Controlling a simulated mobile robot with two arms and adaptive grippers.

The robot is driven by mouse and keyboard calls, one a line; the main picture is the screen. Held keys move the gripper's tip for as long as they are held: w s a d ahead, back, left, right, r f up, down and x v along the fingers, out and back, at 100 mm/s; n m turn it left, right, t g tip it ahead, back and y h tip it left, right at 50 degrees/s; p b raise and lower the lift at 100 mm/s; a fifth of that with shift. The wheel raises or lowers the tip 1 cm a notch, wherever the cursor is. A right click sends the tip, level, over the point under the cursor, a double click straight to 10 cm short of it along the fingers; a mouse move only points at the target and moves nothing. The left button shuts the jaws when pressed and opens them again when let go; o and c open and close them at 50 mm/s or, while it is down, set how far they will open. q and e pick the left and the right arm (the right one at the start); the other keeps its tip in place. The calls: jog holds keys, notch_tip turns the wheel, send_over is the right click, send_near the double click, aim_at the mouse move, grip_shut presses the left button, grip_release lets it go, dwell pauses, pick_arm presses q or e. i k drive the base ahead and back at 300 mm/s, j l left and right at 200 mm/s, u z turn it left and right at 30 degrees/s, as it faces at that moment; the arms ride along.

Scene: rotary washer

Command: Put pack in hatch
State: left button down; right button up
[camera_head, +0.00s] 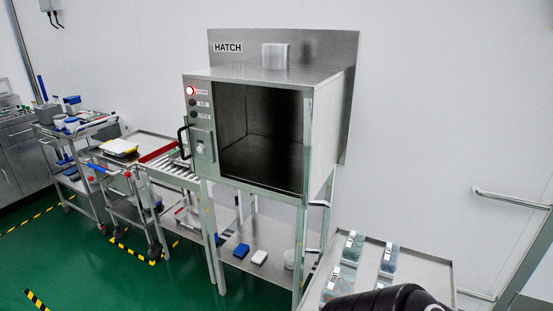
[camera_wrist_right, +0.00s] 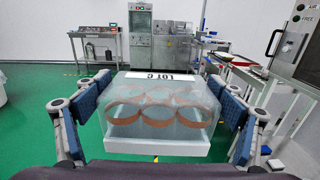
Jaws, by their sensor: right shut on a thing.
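The pack (camera_wrist_right: 160,128) is a clear box with copper-coloured rings inside, a white base and a "LOT C" label on top. It fills the middle of the right wrist view. My right gripper (camera_wrist_right: 160,103) is shut on it, with one blue-padded finger at each side. The steel hatch (camera_head: 240,76) stands in the middle of the head view on legs, under a "HATCH" sign. Its dark chamber (camera_head: 262,130) shows through the front and looks empty. I cannot tell whether clear glass closes the front. My left gripper is out of view.
A red lamp (camera_head: 190,90) glows on the hatch's left panel, above a black handle (camera_head: 183,142). A roller conveyor (camera_head: 172,174) adjoins the hatch's left side. Several similar packs (camera_head: 352,247) lie on a steel table (camera_head: 425,268) at lower right. Carts stand at left.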

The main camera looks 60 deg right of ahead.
aim_at(278, 164)
jog(key=i+l+z, duration=0.1)
jog(key=i+z, duration=0.35)
jog(key=i+j+z, duration=0.15)
jog(key=i+z, duration=0.25)
jog(key=i, duration=0.15)
jog(key=i+j+z, duration=0.25)
jog(key=i+z, duration=0.2)
